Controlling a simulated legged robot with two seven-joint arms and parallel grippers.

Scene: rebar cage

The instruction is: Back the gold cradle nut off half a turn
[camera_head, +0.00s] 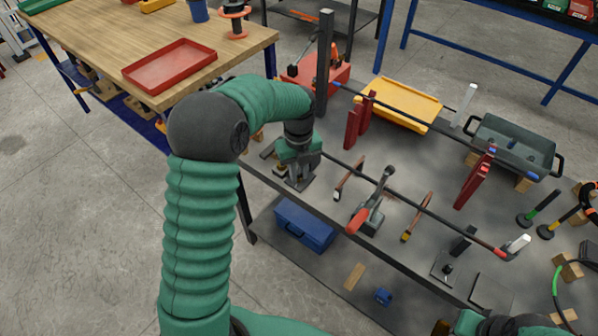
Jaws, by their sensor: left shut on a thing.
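My left arm comes in from the left and bends down over the near left end of the grey bench. My left gripper (295,174) points down and is shut at a dark cradle block there. A small gold spot, the gold cradle nut (281,170), shows at its jaws; the jaws and wrist hide most of it. How far the nut is turned cannot be seen. A green and dark part of my right arm shows at the bottom right edge; its gripper is out of the picture.
Long dark bars (440,215) cross the bench, with red uprights (474,182) and a red-handled clamp (368,212) near them. A dark post (324,62) stands behind my left wrist. A yellow tray (400,103) and grey tray (512,145) lie behind. A blue toolbox (305,224) sits on the lower shelf.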

